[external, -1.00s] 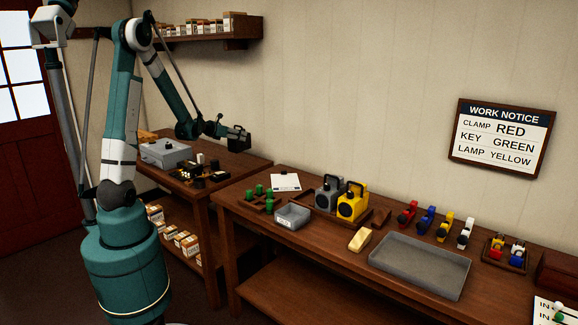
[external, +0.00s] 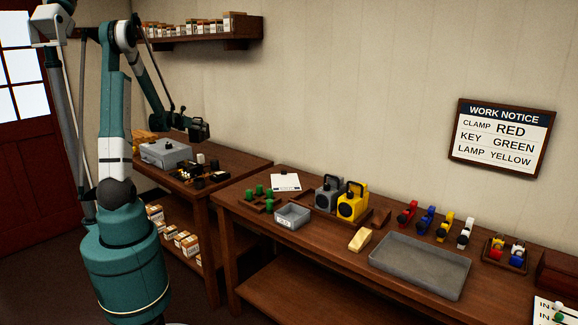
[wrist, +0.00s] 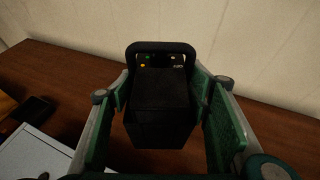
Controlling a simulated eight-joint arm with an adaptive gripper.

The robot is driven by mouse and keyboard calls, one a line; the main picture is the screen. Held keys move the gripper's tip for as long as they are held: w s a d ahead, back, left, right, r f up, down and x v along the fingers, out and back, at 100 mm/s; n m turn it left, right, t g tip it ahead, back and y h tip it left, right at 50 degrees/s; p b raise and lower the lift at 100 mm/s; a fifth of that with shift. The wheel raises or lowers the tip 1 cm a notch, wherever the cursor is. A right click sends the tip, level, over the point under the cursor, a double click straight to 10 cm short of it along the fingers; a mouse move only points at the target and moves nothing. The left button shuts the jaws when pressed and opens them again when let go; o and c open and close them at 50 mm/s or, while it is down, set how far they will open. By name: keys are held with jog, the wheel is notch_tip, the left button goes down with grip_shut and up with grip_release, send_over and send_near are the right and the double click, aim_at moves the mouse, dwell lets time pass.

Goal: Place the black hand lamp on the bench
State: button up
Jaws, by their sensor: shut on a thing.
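The black hand lamp (wrist: 160,108) is boxy with a loop handle; it fills the middle of the wrist view. My gripper (wrist: 163,100) is shut on it, with one green finger pad along each side. In the external view the lamp (external: 201,130) is small and dark at the end of my arm, and my gripper (external: 186,127) is just left of it. The lamp appears to be held above the back bench (external: 245,163), near the wall. Whether its base touches anything cannot be told.
A grey metal box (external: 166,153) and several small dark items (external: 205,172) sit on the back bench. The front bench holds a grey lamp (external: 328,194), a yellow lamp (external: 352,201), a grey tray (external: 420,265) and coloured clamps (external: 426,218). A work notice (external: 502,138) hangs on the wall.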

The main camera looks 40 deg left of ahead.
aim_at(194, 140)
jog(key=shift+s+a+r+n+y, duration=0.15)
jog(key=shift+s+a, duration=0.15)
jog(key=shift+a, duration=0.25)
jog(key=shift+s+a+n+y, duration=0.1)
jog(key=shift+s+a, duration=0.2)
jog(key=shift+a, duration=0.3)
jog(key=shift+s+a+r+n+y, duration=0.15)
jog(key=shift+s+a, duration=0.15)
jog(key=shift+a, duration=0.25)
jog(key=shift+f, duration=0.1)
jog(key=shift+f+b, duration=0.65)
jog(key=shift+f, duration=2.5)
jog(key=shift+f, duration=0.1)
jog(key=shift+f+b, duration=0.45)
jog(key=shift+f, duration=1.3)
jog(key=shift+f, duration=0.2)
jog(key=o, duration=1.6)
jog(key=shift+o, duration=0.2)
